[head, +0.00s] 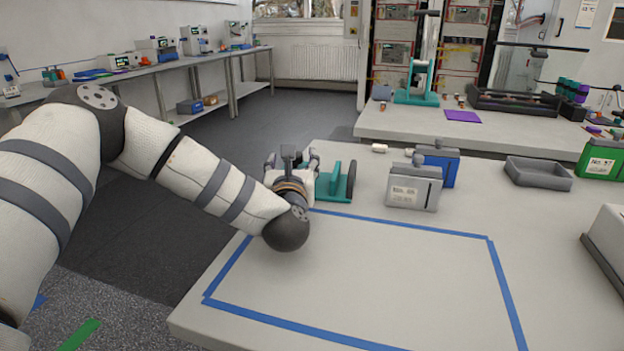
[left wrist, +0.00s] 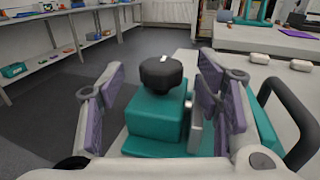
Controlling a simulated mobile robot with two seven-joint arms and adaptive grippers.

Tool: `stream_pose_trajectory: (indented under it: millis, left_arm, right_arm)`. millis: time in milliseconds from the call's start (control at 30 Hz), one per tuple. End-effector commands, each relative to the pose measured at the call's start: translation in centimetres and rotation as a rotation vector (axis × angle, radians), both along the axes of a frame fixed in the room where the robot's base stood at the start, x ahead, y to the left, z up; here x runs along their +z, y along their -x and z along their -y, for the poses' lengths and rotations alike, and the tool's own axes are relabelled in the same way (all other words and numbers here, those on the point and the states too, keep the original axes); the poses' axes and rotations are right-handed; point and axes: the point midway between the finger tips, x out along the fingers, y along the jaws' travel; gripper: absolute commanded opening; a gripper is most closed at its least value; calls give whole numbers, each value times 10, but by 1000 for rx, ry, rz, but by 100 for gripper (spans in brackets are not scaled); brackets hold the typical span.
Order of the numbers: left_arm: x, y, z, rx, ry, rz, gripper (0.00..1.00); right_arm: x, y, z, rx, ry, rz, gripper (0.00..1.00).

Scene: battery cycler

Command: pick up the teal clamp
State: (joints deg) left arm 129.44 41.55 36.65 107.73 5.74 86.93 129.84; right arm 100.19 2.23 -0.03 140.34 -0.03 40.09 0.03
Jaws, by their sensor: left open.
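The teal clamp (head: 338,183) stands near the far left edge of the light table, partly hidden behind my left gripper. In the left wrist view the clamp (left wrist: 155,120) shows as a teal block with a black round knob (left wrist: 161,72) on top and a dark curved handle (left wrist: 292,115) at the right. My left gripper (head: 291,162) is open, with its purple-padded fingers on either side of the block and knob; the gripper also fills the lower left wrist view (left wrist: 160,100). I cannot tell whether the pads touch the clamp. My right gripper is not in view.
Blue tape (head: 390,223) outlines a bare rectangle on the table (head: 370,275). A grey battery box (head: 412,187), a blue one (head: 440,163), a grey tray (head: 538,173) and a green box (head: 600,158) stand behind it. A taller teal press (head: 416,90) stands on the rear table.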

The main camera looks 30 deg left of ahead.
Motion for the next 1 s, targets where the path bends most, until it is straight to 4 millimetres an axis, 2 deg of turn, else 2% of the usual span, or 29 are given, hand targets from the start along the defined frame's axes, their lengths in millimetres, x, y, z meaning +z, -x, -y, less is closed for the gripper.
stream_pose_trajectory:
  millis: [100, 333, 500, 600, 900, 1000]
  left_arm:
    - [-1, -12, -7, -1, 0, -1, 58]
    - [0, -14, -8, -2, 1, -1, 56]
    - [0, -14, -8, -2, 1, -1, 17]
    - [0, -14, -8, -1, 1, -1, 0]
    - [2, -14, -8, -1, 0, 4, 0]
    - [9, -14, -8, 0, 0, 6, 0]
  right_arm:
    - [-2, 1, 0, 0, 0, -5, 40]
    - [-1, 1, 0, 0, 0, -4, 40]
    - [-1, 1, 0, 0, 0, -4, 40]
    - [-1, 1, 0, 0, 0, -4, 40]
    - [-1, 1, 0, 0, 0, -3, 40]
    - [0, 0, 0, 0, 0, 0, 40]
